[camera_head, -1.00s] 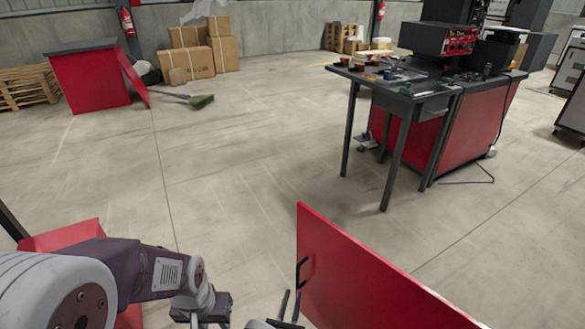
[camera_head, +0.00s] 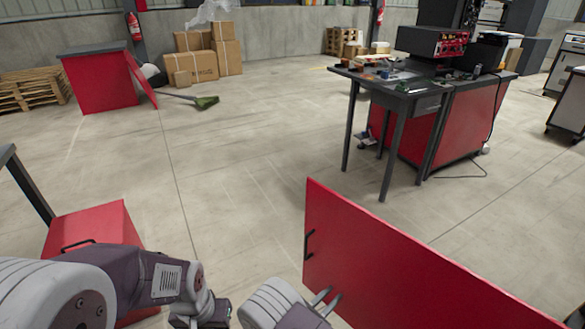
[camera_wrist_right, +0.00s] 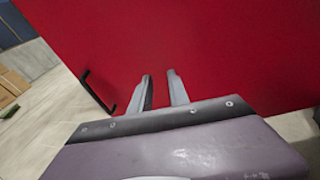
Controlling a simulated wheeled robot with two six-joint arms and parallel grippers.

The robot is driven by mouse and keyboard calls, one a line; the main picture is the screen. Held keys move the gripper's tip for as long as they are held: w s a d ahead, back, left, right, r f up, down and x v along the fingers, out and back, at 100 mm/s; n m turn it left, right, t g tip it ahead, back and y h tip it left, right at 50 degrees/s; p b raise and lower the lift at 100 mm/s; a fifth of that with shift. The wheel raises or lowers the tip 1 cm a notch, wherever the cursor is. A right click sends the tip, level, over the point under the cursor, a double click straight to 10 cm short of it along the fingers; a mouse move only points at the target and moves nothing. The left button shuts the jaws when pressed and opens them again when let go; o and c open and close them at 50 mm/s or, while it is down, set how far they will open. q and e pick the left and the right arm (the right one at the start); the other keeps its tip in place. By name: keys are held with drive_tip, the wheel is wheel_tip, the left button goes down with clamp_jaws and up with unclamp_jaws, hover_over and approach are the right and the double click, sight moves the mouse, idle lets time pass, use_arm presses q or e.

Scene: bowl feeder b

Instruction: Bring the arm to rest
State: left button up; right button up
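My right gripper (camera_head: 327,299) is in front of the red door panel (camera_head: 400,265), near its lower left part. In the right wrist view its two fingers (camera_wrist_right: 162,90) stand apart with nothing between them, and the red panel (camera_wrist_right: 215,45) fills the space behind them. I cannot tell whether the fingertips touch the panel. The panel's black handle (camera_head: 308,244) is left of the fingers and free of them; it also shows in the right wrist view (camera_wrist_right: 98,92). My left gripper (camera_head: 205,312) is at the bottom edge, partly cut off, and its fingers do not show clearly.
A red cabinet (camera_head: 95,222) with a black handle is at the left, partly behind my left arm. A cluttered dark table (camera_head: 425,92) and a red cabinet (camera_head: 470,125) stand at the right. The floor (camera_head: 240,150) between is clear.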

drive_tip(key=s+d+r+m+g, duration=0.5)
drive_tip(key=s+d+m+g, duration=0.5)
drive_tip(key=d+m+g, duration=0.15)
drive_tip(key=s+a+r+m+g+y, duration=0.1)
drive_tip(key=s+a+m+g+y, duration=0.15)
drive_tip(key=s+m+y, duration=0.4)
wheel_tip(320, 180, up, 35)
drive_tip(key=w+a+m+t+y+p, duration=0.2)
drive_tip(key=m+p, duration=0.6)
drive_tip(key=p, duration=2.2)
drive_tip(key=t+y, duration=0.1)
drive_tip(key=y, duration=0.1)
drive_tip(key=shift+a+y, duration=0.15)
drive_tip(key=shift+y, duration=0.2)
drive_tip(key=shift+r, duration=0.1)
